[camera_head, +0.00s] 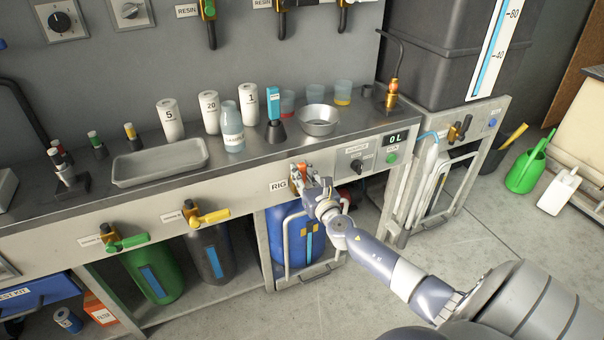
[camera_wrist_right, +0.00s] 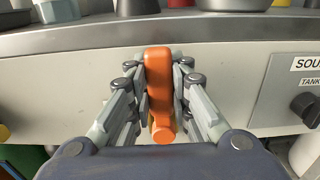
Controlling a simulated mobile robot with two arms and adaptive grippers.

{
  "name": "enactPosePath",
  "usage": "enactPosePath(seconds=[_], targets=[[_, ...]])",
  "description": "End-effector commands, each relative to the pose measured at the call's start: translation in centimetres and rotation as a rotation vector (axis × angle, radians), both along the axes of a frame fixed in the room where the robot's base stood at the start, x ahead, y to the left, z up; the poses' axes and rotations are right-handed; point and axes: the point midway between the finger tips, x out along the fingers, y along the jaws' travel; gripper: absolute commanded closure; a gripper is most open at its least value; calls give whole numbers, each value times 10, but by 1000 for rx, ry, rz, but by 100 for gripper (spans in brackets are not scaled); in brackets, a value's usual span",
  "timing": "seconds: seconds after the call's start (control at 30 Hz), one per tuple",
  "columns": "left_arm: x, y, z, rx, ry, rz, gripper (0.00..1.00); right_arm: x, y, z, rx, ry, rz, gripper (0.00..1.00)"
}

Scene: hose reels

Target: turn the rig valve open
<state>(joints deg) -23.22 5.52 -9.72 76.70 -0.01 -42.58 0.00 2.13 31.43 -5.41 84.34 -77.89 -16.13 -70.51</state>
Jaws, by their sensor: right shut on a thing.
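The rig valve has an orange handle (camera_wrist_right: 159,85), which stands upright between the two fingers of my right gripper (camera_wrist_right: 160,100) in the right wrist view. Both fingers press on its sides. In the head view the right gripper (camera_head: 306,180) is at the valve on the bench front, just right of the RIG label (camera_head: 279,186). The gripper hides most of the valve there; a bit of orange handle (camera_head: 301,170) shows. My left gripper is not in view.
A yellow-handled valve (camera_head: 209,216) and a green-handled valve (camera_head: 128,242) are on the bench front to the left. A source selector knob (camera_head: 356,166) and a green button (camera_head: 391,159) are to the right. A blue tank (camera_head: 285,220) stands below. Bottles and a metal bowl (camera_head: 318,120) stand on the bench.

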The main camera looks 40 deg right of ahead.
Motion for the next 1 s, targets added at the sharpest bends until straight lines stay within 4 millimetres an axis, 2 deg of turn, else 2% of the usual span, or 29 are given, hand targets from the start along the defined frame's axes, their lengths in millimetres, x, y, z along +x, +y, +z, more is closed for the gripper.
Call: enactPosePath(seconds=[0.03, 0.1, 0.13, 0.37, 0.43, 0.57, 0.77, 1.0], targets=[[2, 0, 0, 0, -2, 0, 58, 1, -1, 2, -10, -2, -1, 77], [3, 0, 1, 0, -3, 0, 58, 1, -1, 2, -8, -1, -1, 61], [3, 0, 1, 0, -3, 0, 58, 0, -1, 2, -8, -1, -1, 60], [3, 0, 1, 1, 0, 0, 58, 0, 0, 1, -4, 0, 0, 60], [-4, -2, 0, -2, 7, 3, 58, 0, 0, 0, -3, 0, 0, 60], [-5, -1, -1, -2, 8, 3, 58, -7, 1, -1, -3, 2, 0, 60], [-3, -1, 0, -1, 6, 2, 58, -34, 8, -1, -3, 3, 2, 60], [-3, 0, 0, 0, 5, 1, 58, -77, 19, -1, -2, 3, 2, 60]])
